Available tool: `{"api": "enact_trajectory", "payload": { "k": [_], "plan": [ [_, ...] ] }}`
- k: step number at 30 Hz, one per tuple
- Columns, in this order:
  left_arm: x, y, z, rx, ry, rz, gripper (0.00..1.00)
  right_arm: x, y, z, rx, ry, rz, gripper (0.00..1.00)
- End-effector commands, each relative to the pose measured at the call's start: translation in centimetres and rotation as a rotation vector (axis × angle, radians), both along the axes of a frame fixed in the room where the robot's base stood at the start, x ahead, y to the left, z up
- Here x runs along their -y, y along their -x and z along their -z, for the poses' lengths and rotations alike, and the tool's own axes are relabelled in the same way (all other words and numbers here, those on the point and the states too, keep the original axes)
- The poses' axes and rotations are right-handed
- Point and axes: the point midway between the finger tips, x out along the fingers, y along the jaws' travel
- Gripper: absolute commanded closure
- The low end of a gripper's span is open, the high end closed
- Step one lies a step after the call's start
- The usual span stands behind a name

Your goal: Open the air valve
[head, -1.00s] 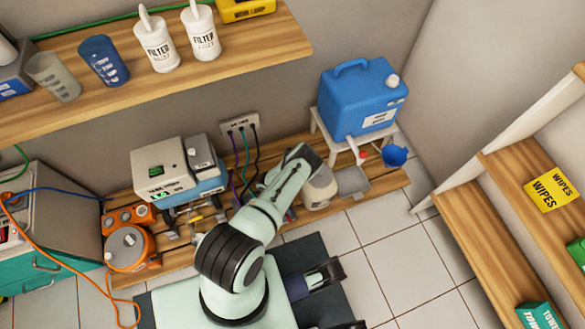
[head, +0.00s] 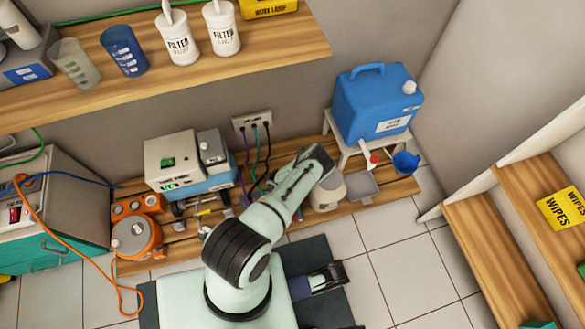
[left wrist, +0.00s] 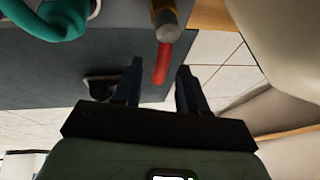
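A red lever (left wrist: 162,62) shows in the left wrist view, joined to a brass-grey fitting (left wrist: 168,30); it looks like the air valve's handle. My left gripper (left wrist: 160,68) is open. Its two dark fingers stand apart on either side of the lever's lower end, with gaps to both. I cannot tell how far the lever lies beyond the fingertips. In the head view my pale green arm reaches over the wooden bench (head: 178,255) and hides most of the valve area.
A teal hose (left wrist: 62,22) curves at the wrist view's upper left. A pale rounded body (left wrist: 285,40) is close at right. In the head view, a beige jar (head: 328,192), grey tray (head: 363,187) and blue jug (head: 378,100) stand right of my arm. Tiled floor (head: 400,262) is clear.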

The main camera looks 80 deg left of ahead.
Motion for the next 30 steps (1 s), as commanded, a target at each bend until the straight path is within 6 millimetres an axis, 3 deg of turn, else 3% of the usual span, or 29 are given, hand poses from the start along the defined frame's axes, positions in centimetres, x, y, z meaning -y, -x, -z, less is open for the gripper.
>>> {"api": "enact_trajectory", "payload": {
  "k": [5, 10, 21, 30],
  "plan": [
    [-0.2, 0.1, -0.6, 0.001, 0.000, -0.001, 0.58, -0.1, -0.3, -0.4, 0.010, 0.001, 0.000, 0.00],
    [-1.3, 0.6, -3.3, 0.002, -0.001, -0.003, 0.58, -0.3, -1.9, -2.2, 0.066, 0.003, -0.003, 0.00],
    [-4.3, 2.0, -10.4, 0.001, -0.002, -0.002, 0.58, -2.2, 1.7, -4.5, -0.028, -0.045, -0.040, 0.00],
    [-5.1, 2.5, -12.2, 0.000, 0.000, -0.001, 0.58, -2.6, 2.6, -4.9, -0.052, -0.057, -0.049, 0.00]
  ]
}}
